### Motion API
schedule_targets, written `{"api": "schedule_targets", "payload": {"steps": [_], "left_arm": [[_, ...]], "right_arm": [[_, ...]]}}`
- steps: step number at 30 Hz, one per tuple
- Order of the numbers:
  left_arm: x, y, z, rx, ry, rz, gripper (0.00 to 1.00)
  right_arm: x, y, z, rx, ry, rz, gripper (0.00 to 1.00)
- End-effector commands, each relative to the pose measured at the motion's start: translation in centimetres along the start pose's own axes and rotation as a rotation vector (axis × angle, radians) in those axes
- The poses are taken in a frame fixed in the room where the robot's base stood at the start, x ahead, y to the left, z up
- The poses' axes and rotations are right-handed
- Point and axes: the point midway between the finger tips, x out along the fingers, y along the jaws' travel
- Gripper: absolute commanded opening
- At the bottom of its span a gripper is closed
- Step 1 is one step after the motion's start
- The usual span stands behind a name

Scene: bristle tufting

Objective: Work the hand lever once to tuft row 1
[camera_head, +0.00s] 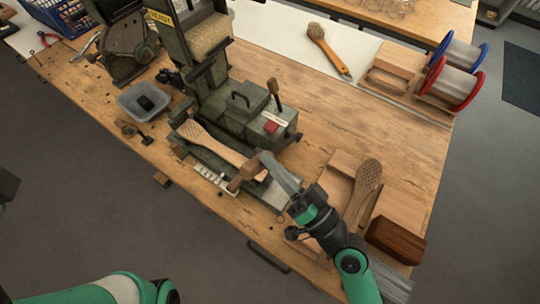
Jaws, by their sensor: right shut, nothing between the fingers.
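The green tufting machine (239,107) stands on the workbench near the middle. A short hand lever (273,88) with a brown grip stands up at its right side, near a red button (270,127). A wooden brush body (206,138) lies on the machine's front carriage, its perforated head to the left and its handle toward my right gripper. My right gripper (265,159) is shut and empty; its fingertips are close to the handle end and a wooden block (242,177). I cannot tell whether they touch. The lever is apart from the gripper. My left gripper is out of view.
A wooden tray (345,160) with another brush body (366,183) and a dark block (396,240) lies right. A grey bin (143,101) stands left. Wire spools (459,52) and a finished brush (325,47) are at the back.

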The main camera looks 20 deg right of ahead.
Motion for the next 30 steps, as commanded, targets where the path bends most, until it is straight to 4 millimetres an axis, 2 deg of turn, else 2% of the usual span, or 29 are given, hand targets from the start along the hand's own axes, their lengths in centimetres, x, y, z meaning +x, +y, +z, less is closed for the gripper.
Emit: {"api": "schedule_targets", "payload": {"steps": [1, 2, 9, 15, 19, 30], "left_arm": [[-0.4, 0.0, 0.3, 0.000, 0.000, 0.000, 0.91], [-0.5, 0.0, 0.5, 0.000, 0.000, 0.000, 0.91], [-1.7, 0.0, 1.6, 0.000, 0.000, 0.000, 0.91], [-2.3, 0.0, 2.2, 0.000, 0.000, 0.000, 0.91], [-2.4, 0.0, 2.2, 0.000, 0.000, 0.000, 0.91], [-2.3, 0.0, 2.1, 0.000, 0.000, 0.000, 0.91]], "right_arm": [[-1.1, 0.6, 1.1, 0.007, -0.025, 0.010, 0.00], [-1.6, 0.7, 1.2, 0.008, -0.026, 0.010, 0.00], [-6.9, 0.8, 0.5, 0.003, -0.010, 0.008, 0.00], [-9.9, 0.5, -0.1, 0.000, -0.002, 0.003, 0.00], [-10.5, 0.3, -0.2, -0.001, -0.001, -0.001, 0.00], [-10.5, 0.2, -0.4, -0.001, 0.000, -0.003, 0.00]]}}
